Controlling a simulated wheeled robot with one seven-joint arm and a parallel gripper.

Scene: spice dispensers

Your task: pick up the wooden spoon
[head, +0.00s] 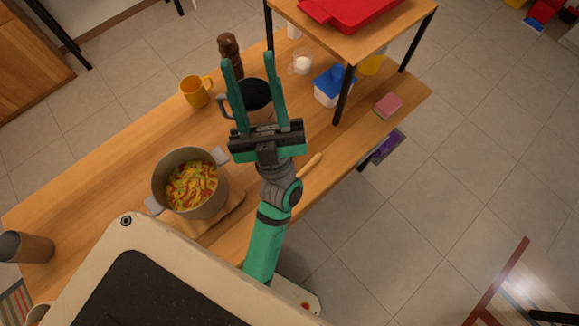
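A pale wooden handle (311,165), which looks like the wooden spoon, lies on the table just right of my wrist in the head view. Its other end is hidden behind my arm, so I cannot see a spoon bowl. My gripper (248,60) is above the table with its two green fingers spread apart and pointing to the back. It is open, and the handle lies outside the fingers, nearer to my wrist.
A dark-filled mug (258,94) shows between and behind my fingers. A pot of food (205,200) stands left on a board (232,212). A yellow mug (196,92), brown mill (230,50), blue-lidded box (332,82) and pink sponge (388,104) stand around, near a raised shelf (385,32).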

